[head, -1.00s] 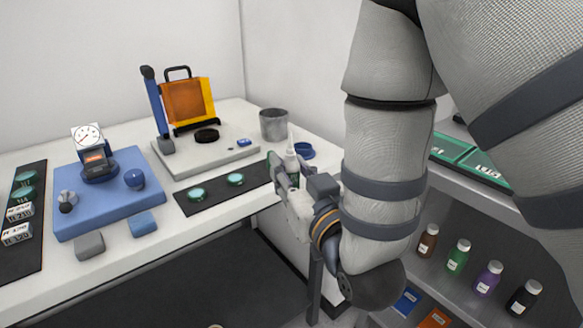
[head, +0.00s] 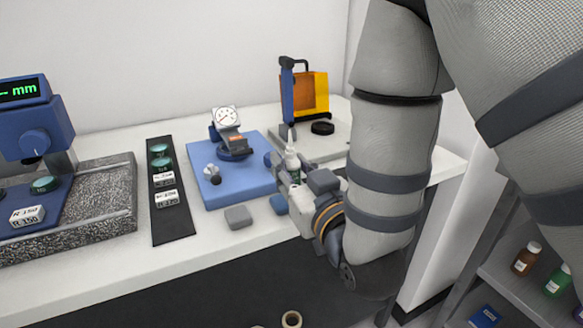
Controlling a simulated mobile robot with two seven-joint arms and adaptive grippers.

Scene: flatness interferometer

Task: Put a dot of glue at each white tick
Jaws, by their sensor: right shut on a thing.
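My right gripper (head: 286,174) is shut on a small white glue bottle (head: 292,158), which it holds upright with its pointed nozzle up. The bottle appears in front of the right edge of the blue base plate (head: 221,193); its height above the bench is hard to tell. The gripper hides the bottle's lower part. I cannot make out any white ticks at this size. My left gripper is not in view.
A dial gauge (head: 226,117) stands on the blue plate, with grey (head: 238,217) and blue blocks in front. A black mat (head: 173,226) holds green discs and labelled blocks. A speckled slab (head: 110,205) lies left. An orange-screened instrument (head: 318,97) stands behind the bottle.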

